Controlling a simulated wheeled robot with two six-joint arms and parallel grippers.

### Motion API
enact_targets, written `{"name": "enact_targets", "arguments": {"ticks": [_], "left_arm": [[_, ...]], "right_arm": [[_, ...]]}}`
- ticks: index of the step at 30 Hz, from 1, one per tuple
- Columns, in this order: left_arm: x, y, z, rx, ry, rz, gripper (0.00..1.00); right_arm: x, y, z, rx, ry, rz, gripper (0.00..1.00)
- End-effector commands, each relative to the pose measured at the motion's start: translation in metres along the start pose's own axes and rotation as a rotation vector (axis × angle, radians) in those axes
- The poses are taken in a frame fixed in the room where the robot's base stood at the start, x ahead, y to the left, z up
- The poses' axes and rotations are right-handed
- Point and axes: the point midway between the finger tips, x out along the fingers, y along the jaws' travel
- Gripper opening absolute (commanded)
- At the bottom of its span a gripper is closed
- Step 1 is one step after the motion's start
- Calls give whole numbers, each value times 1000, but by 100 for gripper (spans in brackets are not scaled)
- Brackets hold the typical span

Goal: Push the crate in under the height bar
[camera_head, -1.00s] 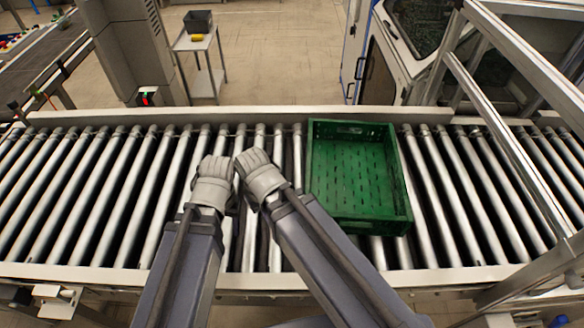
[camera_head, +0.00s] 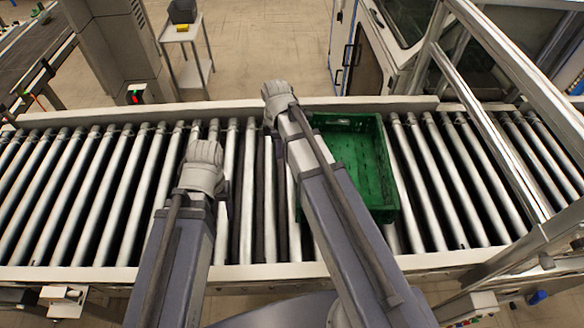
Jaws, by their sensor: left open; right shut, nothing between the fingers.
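The empty green crate (camera_head: 375,165) sits on the roller conveyor (camera_head: 100,185), right of both my grippers. Its left side is partly hidden by my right arm. The metal height bar (camera_head: 490,105) crosses above the conveyor further right, and the crate stands left of it with bare rollers between. My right gripper (camera_head: 277,92) is shut and empty near the crate's far left corner. I cannot tell whether it touches the crate. My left gripper (camera_head: 205,152) is open and empty over the rollers, left of the crate and apart from it.
Side rails run along the conveyor's far edge (camera_head: 150,110) and near edge (camera_head: 90,275). A frame post (camera_head: 545,240) stands at the right. A small trolley (camera_head: 190,70) with a grey bin (camera_head: 182,11) stands behind the conveyor. Rollers to the left are clear.

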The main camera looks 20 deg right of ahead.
Motion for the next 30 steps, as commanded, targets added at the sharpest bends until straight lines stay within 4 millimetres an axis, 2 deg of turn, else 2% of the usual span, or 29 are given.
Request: {"name": "enact_targets", "arguments": {"ticks": [5, 11, 30], "left_arm": [[3, 0, 0, 0, 0, 0, 70], [16, 2, -1, 1, 0, 0, 70], [100, 10, -6, -1, 0, 0, 70]], "right_arm": [[3, 0, 0, 0, 0, 0, 0], [16, 0, 0, 1, 0, 0, 0], [101, -1, 0, 1, 0, 0, 0]]}}
